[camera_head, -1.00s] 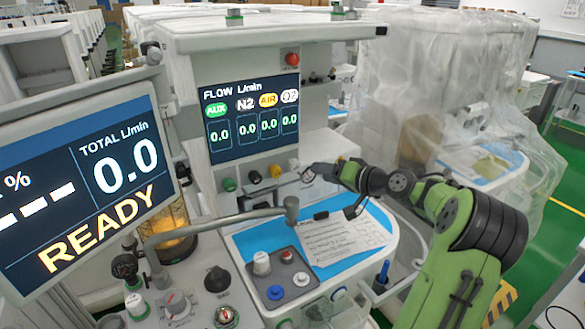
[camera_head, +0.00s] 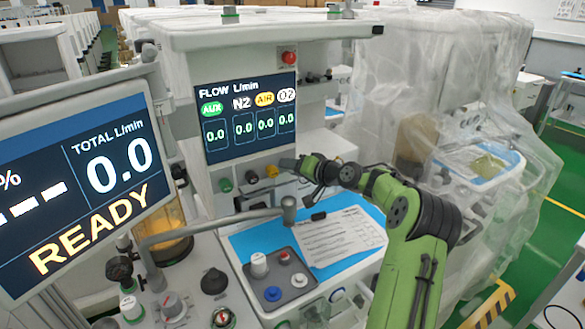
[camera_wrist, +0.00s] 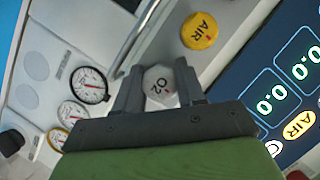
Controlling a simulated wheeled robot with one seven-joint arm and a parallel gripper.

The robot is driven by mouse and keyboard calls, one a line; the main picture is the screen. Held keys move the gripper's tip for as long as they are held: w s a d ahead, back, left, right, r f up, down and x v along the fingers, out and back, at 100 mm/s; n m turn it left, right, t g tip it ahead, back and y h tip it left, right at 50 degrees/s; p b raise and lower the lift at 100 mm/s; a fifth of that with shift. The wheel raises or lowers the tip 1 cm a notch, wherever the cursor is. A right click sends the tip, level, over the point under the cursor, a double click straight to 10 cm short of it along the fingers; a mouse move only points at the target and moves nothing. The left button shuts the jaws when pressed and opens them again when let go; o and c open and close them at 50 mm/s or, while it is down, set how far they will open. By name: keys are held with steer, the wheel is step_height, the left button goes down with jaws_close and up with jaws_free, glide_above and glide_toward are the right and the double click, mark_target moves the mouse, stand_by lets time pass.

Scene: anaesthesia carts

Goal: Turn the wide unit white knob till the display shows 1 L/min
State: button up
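The white O2 knob (camera_wrist: 159,86) of the wide unit shows in the wrist view between the two fingers of my gripper (camera_wrist: 158,72). The fingers flank it closely, with no clear sign of a grip on it. In the head view my gripper (camera_head: 288,164) reaches the right end of the knob row below the flow display and hides the white knob. The flow display (camera_head: 247,146) reads 0.0 under AUX, N2, AIR and O2. The left display (camera_head: 80,190) reads TOTAL 0.0 L/min and READY.
The yellow AIR knob (camera_wrist: 199,31) is close beside the white one. A black knob (camera_head: 252,177) and a green knob (camera_head: 225,185) stand farther left. Round gauges (camera_wrist: 89,85) and a metal rail lie left of my gripper. A jointed metal pipe (camera_head: 289,208) crosses below.

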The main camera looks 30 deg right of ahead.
steer(key=shift+c, duration=0.7)
steer(key=shift+n+b, duration=0.3)
steer(key=shift+b, duration=0.05)
steer(key=n+h+b, duration=0.2)
steer(key=b, duration=0.1)
steer(key=shift+f+g, duration=0.15)
steer(key=shift+g, duration=0.15)
steer(key=n+h+b, duration=0.1)
steer(key=n+b, duration=0.2)
steer(key=b, duration=0.1)
steer(key=shift+h, duration=0.4)
steer(key=shift+n, duration=0.3)
steer(key=o, duration=0.8)
steer(key=shift+c, duration=0.2)
